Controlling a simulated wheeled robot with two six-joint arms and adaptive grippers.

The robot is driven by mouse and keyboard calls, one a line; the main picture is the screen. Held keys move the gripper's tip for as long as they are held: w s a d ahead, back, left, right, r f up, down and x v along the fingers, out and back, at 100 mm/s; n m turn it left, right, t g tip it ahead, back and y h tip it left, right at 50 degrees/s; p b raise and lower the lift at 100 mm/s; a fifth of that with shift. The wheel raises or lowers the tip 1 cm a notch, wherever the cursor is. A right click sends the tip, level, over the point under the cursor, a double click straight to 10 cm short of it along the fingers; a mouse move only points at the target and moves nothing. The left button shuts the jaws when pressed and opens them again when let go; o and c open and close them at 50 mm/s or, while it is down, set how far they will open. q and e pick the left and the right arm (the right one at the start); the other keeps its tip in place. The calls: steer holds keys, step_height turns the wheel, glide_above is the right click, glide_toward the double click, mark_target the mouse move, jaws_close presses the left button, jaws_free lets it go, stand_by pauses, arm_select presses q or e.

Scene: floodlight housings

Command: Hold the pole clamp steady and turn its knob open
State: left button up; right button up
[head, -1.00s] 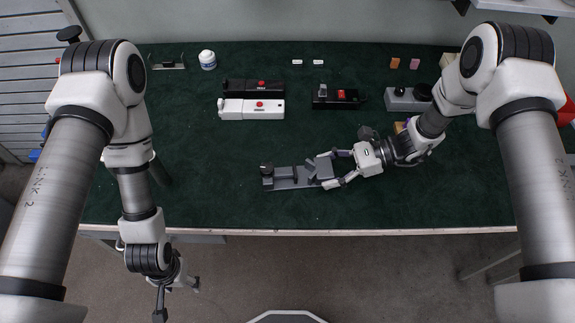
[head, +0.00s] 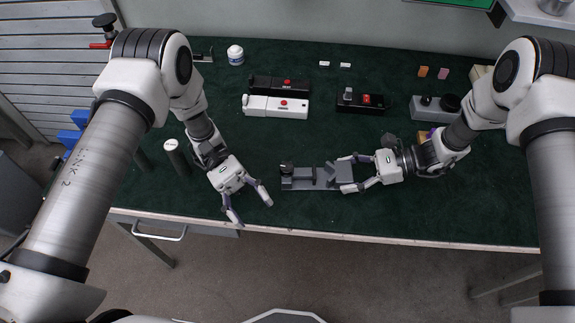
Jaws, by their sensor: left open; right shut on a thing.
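The pole clamp (head: 318,179) is a grey, flat device lying on the green table mat near its front edge. Its dark round knob (head: 286,168) stands at its left end. My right gripper (head: 345,174) is shut on the clamp's right end, with a finger on either side of it. My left gripper (head: 253,207) is open and empty, just left of the clamp and nearer the front edge.
A white device (head: 270,107) and black devices (head: 280,86) lie behind the clamp, with a black switch box (head: 358,101) to their right. A dark cylinder (head: 177,158) stands left of my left gripper. A white jar (head: 236,55) is at the back. The mat between clamp and devices is clear.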

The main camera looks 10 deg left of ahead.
mark_target(287, 167)
arm_select(q)
steer(key=w+a+f+n+t+h, duration=0.1)
steer(key=w+n+t, duration=0.2)
steer(key=w, duration=0.2)
steer(key=w+a+f+n+t+h, duration=0.1)
steer(key=w+a+f+n+t, duration=0.1)
steer(key=w, duration=0.4)
steer(key=w+a+f+n+t+h, duration=0.2)
steer(key=w+n+t, duration=0.2)
steer(key=w+t, duration=0.1)
steer(key=shift+w+a+f, duration=0.15)
steer(key=shift+w, duration=0.5)
steer(key=x, duration=1.1)
steer(key=shift+s, duration=0.1)
steer(key=shift+s+d, duration=0.1)
steer(key=shift+d, duration=0.3)
steer(key=shift+c, duration=0.4)
jaws_close()
